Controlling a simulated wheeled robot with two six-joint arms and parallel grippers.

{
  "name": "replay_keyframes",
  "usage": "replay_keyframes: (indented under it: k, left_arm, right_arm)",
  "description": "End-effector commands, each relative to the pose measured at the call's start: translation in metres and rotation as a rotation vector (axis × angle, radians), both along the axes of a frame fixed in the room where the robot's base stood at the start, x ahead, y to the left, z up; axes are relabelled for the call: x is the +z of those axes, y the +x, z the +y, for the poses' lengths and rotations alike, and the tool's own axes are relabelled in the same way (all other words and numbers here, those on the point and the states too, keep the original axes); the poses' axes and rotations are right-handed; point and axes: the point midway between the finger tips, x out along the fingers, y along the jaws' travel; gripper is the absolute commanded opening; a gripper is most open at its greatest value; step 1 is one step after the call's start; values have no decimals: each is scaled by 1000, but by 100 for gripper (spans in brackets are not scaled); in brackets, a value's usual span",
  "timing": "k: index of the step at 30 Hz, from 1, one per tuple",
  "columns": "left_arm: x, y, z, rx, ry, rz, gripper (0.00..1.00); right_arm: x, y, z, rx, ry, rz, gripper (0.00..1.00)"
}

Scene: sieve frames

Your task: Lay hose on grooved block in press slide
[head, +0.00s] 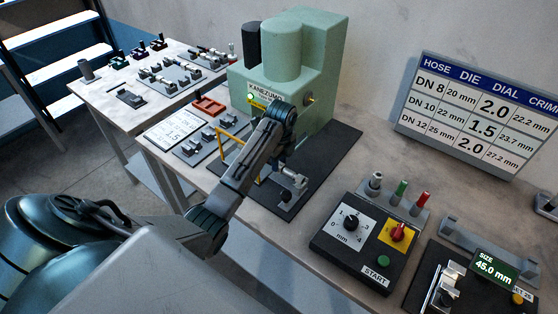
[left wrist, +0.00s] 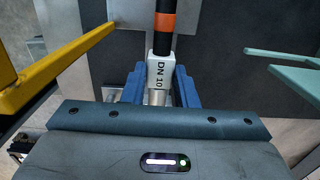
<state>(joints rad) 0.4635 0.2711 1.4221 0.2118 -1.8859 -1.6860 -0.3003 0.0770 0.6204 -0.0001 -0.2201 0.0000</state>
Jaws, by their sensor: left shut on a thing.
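My left gripper (left wrist: 158,84) is shut on the hose (left wrist: 164,45) at its white "DN 10" label, with a metal end showing between the blue fingers. The hose is black with an orange band and runs away from the gripper. In the head view my left arm reaches into the front of the green press (head: 318,75), and its wrist hides the hose and fingertips. My right gripper is out of view.
A yellow guard bar (head: 232,138) stands left of my wrist; a yellow bar (left wrist: 60,65) is close left in the wrist view. The control box (head: 358,238) and a measuring stand (head: 440,285) are right.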

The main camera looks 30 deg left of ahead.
Motion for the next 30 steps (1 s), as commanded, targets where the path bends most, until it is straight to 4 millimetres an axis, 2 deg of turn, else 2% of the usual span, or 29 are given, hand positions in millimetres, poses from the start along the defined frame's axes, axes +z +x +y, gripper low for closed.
replay_keyframes:
  k: [17,18,21,30]
  left_arm:
    - [-8,0,0,0,1,-2,0]
    - [-8,0,0,0,1,-2,30]
    - [-8,0,0,0,1,-2,50]
    - [-8,0,0,0,0,0,52]
  right_arm:
    - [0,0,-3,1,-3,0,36]
    - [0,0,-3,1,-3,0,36]
    - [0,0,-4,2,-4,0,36]
    - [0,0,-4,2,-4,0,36]
